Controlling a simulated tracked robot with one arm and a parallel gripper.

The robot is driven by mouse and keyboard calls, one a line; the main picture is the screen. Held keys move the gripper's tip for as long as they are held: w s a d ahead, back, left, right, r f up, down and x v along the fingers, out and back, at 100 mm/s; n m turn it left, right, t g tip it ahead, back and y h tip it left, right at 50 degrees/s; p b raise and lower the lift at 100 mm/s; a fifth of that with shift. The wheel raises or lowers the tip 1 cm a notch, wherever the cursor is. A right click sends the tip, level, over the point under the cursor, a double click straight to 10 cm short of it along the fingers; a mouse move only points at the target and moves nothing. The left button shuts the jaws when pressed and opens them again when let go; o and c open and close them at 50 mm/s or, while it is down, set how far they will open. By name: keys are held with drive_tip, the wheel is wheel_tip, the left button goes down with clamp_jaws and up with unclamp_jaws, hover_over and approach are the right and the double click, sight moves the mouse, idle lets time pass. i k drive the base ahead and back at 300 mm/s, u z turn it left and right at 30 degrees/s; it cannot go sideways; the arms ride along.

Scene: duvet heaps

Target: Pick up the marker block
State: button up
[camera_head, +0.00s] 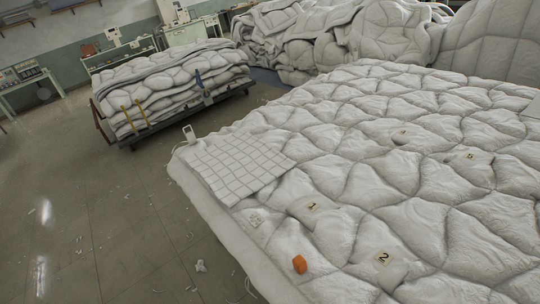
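A small orange block (299,264) lies on the near part of a large white quilted duvet (345,190), close to its left edge. It is the only bright block I see. Which of these is the marker block is not labelled. My gripper is not in view.
A white grid-patterned cloth (238,166) lies on the duvet's left edge. A cart of folded duvets (170,88) stands at the back left. Duvet heaps (335,38) fill the back. The grey floor (110,220) at left is mostly open, with small scraps (200,266).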

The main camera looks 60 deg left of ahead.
sight(299, 264)
drive_tip(key=u, duration=1.2)
